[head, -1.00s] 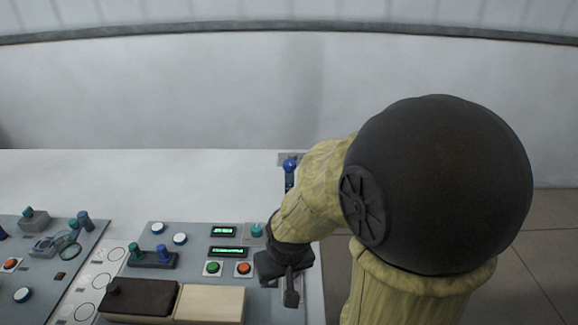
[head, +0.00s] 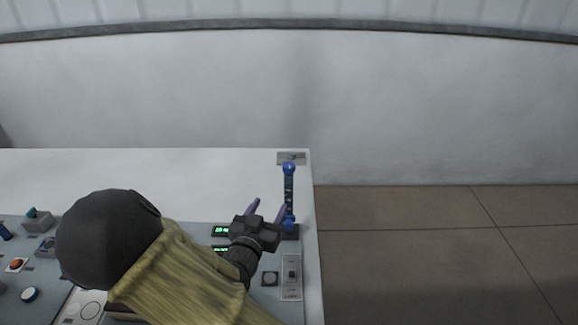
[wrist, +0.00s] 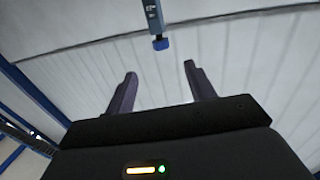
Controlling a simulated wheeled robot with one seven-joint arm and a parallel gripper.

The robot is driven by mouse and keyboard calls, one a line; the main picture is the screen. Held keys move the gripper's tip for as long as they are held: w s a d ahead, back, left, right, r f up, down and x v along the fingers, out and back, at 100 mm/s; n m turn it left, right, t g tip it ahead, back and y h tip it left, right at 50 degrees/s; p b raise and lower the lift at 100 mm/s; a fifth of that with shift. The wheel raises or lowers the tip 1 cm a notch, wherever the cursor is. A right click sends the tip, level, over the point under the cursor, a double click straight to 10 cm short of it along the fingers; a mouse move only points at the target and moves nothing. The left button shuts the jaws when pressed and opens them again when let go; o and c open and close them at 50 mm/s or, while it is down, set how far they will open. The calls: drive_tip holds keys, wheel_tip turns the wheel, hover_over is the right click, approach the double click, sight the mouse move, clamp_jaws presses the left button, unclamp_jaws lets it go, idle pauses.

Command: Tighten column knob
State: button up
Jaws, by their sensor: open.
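A slim dark column (head: 289,190) stands near the right end of the white table, with a round blue knob (head: 288,168) at its top and another blue knob (head: 289,223) near its base. My gripper (head: 267,208) is open and empty, its purple fingers pointing up and away, just left of the lower knob. The right finger looks close to that knob; I cannot tell whether they touch. In the wrist view my gripper (wrist: 160,75) has nothing between its fingers. A grey bar with a blue end (wrist: 161,43) shows beyond the fingertips there; I cannot tell which part it is.
A grey control panel with green displays (head: 221,231), a rocker switch plate (head: 291,275) and a red button (head: 17,264) lies on the white table (head: 130,180). My arm hides much of the panel. The table ends right of the column; tiled floor (head: 420,250) lies beyond.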

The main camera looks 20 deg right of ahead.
sight(287, 172)
drive_tip(key=shift+r, duration=0.15)
drive_tip(key=shift+d, duration=0.15)
drive_tip(key=p+x, duration=0.4)
drive_tip(key=x, duration=1.3)
drive_tip(key=shift+w+d+r, duration=0.1)
drive_tip(key=shift+w+r, duration=0.05)
drive_tip(key=shift+r, duration=0.05)
drive_tip(key=c, duration=0.9)
